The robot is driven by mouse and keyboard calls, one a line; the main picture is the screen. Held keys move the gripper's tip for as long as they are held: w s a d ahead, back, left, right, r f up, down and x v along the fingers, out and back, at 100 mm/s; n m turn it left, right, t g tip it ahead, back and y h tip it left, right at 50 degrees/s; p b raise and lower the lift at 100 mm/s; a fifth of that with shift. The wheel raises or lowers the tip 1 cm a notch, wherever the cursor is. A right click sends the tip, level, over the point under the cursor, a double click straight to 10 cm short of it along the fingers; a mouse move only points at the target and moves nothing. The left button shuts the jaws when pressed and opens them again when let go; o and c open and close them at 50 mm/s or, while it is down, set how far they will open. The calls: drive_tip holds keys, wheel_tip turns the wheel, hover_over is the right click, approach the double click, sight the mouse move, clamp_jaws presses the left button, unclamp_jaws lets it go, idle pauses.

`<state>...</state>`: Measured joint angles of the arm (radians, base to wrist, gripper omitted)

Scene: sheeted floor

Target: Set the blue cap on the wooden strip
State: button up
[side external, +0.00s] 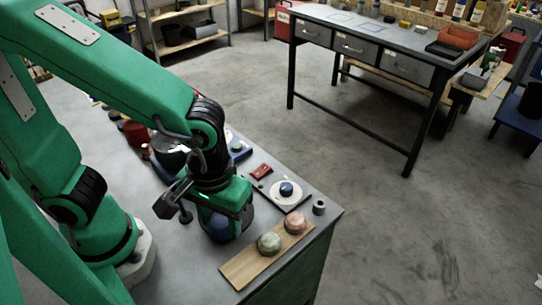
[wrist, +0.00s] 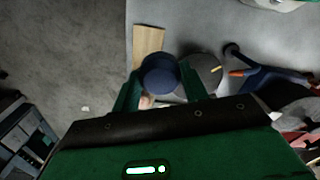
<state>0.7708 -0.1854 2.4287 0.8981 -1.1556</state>
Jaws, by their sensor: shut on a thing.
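The blue cap (wrist: 158,76) is round and dark blue and sits between the two fingers of my gripper (wrist: 160,88) in the wrist view. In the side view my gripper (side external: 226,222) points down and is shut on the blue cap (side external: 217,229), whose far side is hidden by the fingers. The wooden strip (side external: 236,271) lies flat near the table's front edge, to the right of and nearer than the gripper. A green round piece (side external: 269,243) and a pinkish one (side external: 295,222) rest on it. The wrist view shows part of the wooden strip (wrist: 148,40) beyond the cap.
A dark board with a white disc (side external: 284,198) and blue knob (side external: 287,188) lies behind the strip. A red piece (side external: 262,171) and a grey ring (side external: 319,207) are nearby. In the wrist view a grey round thing (wrist: 207,70) and a blue-orange tool (wrist: 265,79) lie right of the cap.

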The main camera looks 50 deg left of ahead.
drive_tip(key=w+d+f+n, duration=0.2)
drive_tip(key=w+f+n, duration=0.1)
drive_tip(key=n, duration=0.3)
drive_tip(key=shift+d+f, duration=0.35)
drive_tip(key=shift+f, duration=0.35)
hover_over(248, 263)
drive_tip(key=shift+d+f, duration=0.1)
drive_tip(key=shift+f, duration=2.15)
drive_tip(key=shift+f, duration=1.75)
drive_tip(key=shift+f, duration=0.1)
drive_tip(key=o, duration=1)
drive_tip(key=shift+o, duration=0.3)
